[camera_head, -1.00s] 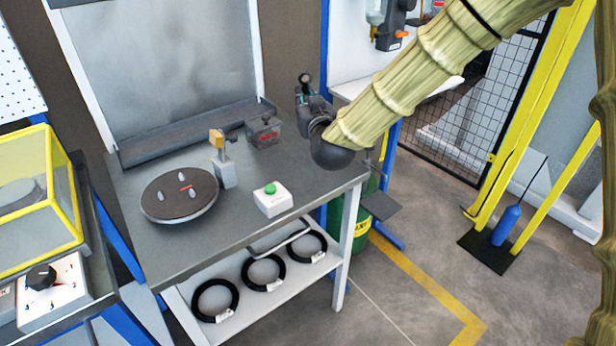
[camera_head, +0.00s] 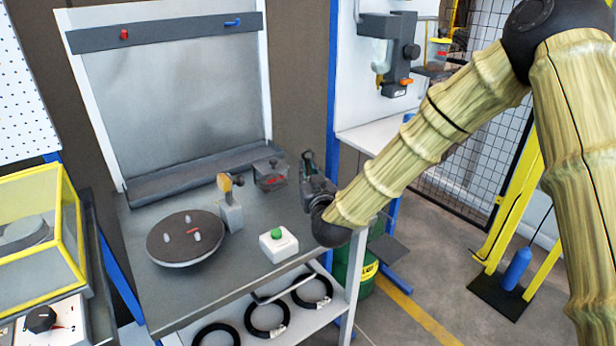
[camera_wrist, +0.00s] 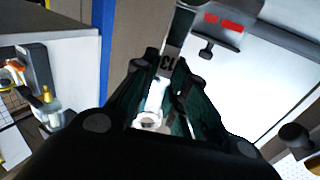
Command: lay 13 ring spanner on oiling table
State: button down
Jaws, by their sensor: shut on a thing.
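My gripper (camera_head: 308,162) is over the right back part of the grey table, beside the box with red lettering. In the wrist view its dark fingers (camera_wrist: 165,90) are shut on the ring spanner, whose grey end (camera_wrist: 171,62) bears a 13. A pale ring end (camera_wrist: 149,121) shows between the fingers, close to the palm. The spanner is too small to make out in the head view. A white-topped bench (camera_head: 368,138) with a dispenser and bottle above it stands behind a blue post to the right; I cannot tell for sure that it is the oiling table.
The grey table (camera_head: 235,275) bears a round turntable (camera_head: 187,252), a small stand (camera_head: 229,212), a green-button box (camera_head: 278,246) and a lidded box (camera_head: 270,175). Black coils (camera_head: 266,318) lie on the shelf below. The blue post (camera_head: 334,95) separates the table and bench.

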jog(key=shift+f, duration=0.55)
jog(key=shift+f, duration=0.2)
jog(key=c, duration=1.4)
grip_release()
jog(key=shift+c, duration=0.2)
jog(key=shift+r, duration=0.2)
jog(key=b+v, duration=0.1)
jog(key=v, duration=1.1)
jog(key=shift+b, duration=0.3)
jog(key=shift+s+f, duration=0.1)
